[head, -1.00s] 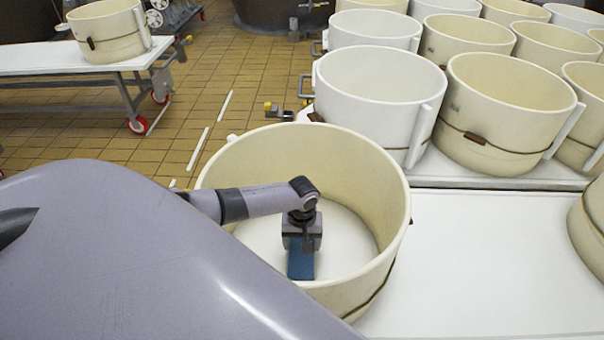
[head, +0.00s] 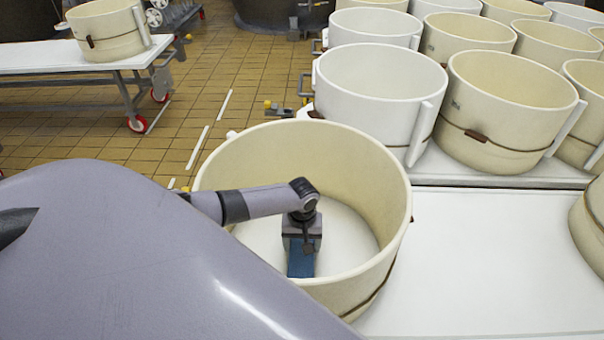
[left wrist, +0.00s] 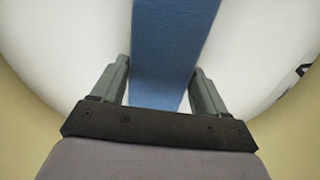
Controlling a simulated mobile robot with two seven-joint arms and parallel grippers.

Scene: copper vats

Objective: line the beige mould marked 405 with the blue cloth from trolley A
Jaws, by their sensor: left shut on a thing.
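A large beige mould (head: 390,262) stands in the front middle of the head view, with a dark band around its outside. My left gripper (head: 302,248) reaches down inside it, over its white floor. It is shut on the blue cloth (head: 301,266), a narrow strip hanging below the jaws. In the left wrist view the cloth (left wrist: 172,40) runs up from between the fingers (left wrist: 160,88) across the white floor. No number 405 is readable; part of a dark mark shows at the right edge there. My right gripper is not in view.
A white table surface (head: 470,270) lies to the right of the mould, mostly bare. White moulds (head: 375,110) and beige moulds (head: 500,130) stand close behind. Another beige mould (head: 590,235) is at the right edge. A wheeled trolley (head: 65,60) carries a beige mould at the far left.

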